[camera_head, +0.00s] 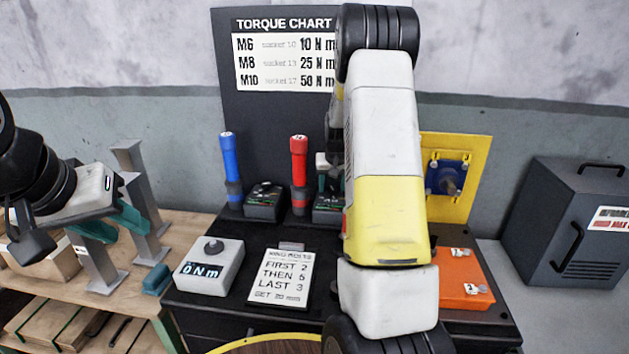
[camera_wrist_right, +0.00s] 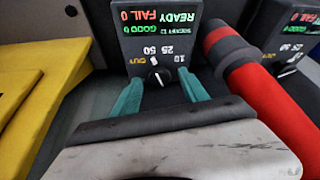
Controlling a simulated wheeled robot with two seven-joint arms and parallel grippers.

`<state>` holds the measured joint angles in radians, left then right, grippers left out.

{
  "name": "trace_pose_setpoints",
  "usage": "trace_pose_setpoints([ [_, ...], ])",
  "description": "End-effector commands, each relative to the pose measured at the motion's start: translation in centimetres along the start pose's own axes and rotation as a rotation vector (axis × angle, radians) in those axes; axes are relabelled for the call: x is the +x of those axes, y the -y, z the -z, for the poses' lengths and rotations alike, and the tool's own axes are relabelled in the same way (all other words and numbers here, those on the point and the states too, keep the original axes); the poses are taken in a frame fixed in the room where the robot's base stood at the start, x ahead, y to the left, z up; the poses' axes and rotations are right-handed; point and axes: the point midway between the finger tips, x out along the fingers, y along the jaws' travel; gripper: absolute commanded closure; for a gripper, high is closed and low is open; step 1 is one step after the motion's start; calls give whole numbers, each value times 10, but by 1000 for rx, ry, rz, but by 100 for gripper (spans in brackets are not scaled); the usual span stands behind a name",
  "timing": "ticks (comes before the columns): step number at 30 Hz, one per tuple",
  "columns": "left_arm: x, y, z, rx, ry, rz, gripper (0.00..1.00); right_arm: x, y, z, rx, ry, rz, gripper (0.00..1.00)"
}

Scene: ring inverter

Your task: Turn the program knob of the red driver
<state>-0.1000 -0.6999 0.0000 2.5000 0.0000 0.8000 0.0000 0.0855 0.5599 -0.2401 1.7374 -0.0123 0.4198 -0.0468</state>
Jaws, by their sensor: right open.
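The red driver (camera_head: 299,165) stands upright at the back of the dark bench, and in the right wrist view its red shaft (camera_wrist_right: 268,95) lies right of my fingers. Beside it is a black controller box (camera_head: 328,208), partly hidden by my right arm. In the right wrist view, where lettering is upside down, its lit screen reads READY. Below is the small dark program knob (camera_wrist_right: 159,76) with a white mark, among 10, 25 and 50. My right gripper (camera_wrist_right: 158,82) is open, its teal fingers either side of the knob; contact is unclear. My left gripper (camera_head: 114,223) is open and empty over the wooden bench.
A blue driver (camera_head: 230,165) and its controller (camera_head: 265,202) stand to the left. A grey 0 Nm tester (camera_head: 209,265), a ring bolts card (camera_head: 283,277) and an orange case (camera_head: 464,283) lie in front. A yellow plate (camera_head: 458,210) and dark cabinet (camera_head: 575,220) are right.

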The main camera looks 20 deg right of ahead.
Motion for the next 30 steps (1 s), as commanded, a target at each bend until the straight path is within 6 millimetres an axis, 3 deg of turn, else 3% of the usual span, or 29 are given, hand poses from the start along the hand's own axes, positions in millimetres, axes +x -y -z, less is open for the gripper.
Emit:
trace_pose_setpoints([
  [4,0,0,0,0,0,0,64,0,0,0,0,0,0,48],
  [12,0,0,0,0,0,0,64,0,0,0,0,0,0,100],
  [22,0,0,0,0,0,0,64,0,1,0,35,0,-15,100],
  [30,0,0,0,0,0,0,64,0,4,1,180,-1,-77,100],
])
